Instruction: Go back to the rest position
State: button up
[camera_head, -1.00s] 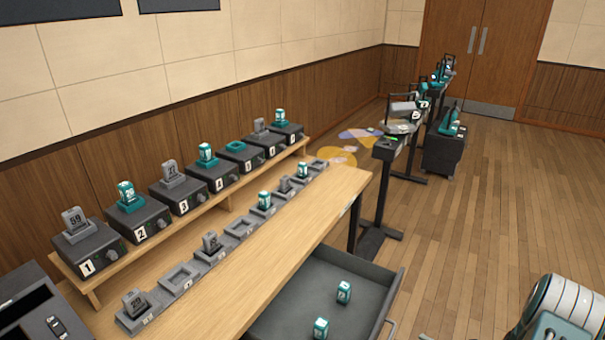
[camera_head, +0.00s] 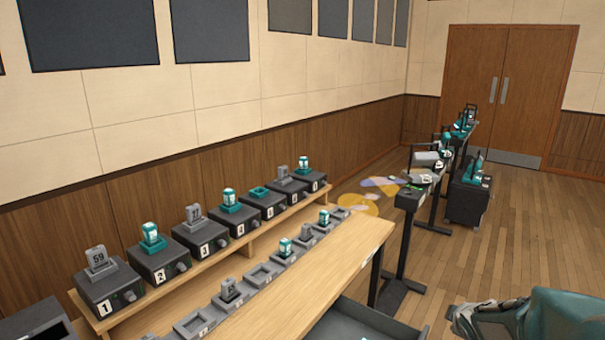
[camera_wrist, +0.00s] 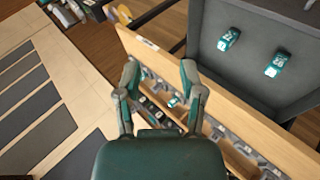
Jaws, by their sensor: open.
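My gripper (camera_wrist: 160,92) is open in the wrist view, its two fingers spread apart with nothing held between them. Beyond the fingers the table edge and the row of holders show. Numbered dark boxes (camera_head: 108,288) stand on a raised wooden shelf, several carrying grey or teal upright pieces. A row of grey holders (camera_head: 262,274) lies on the wooden table (camera_head: 325,262), some filled and some empty.
An open grey drawer (camera_head: 350,328) juts from the table's front; the wrist view shows two teal pieces (camera_wrist: 229,39) (camera_wrist: 277,64) in it. Black stands (camera_head: 405,240) and a dark cart (camera_head: 468,195) are beyond the table. Wooden floor (camera_head: 530,240) is clear on the right.

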jog(key=s+a+r+m+g+y, duration=0.1)
jog(key=s+a+r+m, duration=0.3)
jog(key=s+a, duration=0.5)
jog(key=s+a+r+m+g+y, duration=0.2)
jog(key=s+a+r+m, duration=0.3)
jog(key=s, duration=0.9)
jog(key=a+m, duration=0.2)
jog(key=a, duration=0.2)
jog(key=shift+s+a+r, duration=0.15)
jog(key=shift+s+a, duration=0.15)
jog(key=shift+s, duration=0.05)
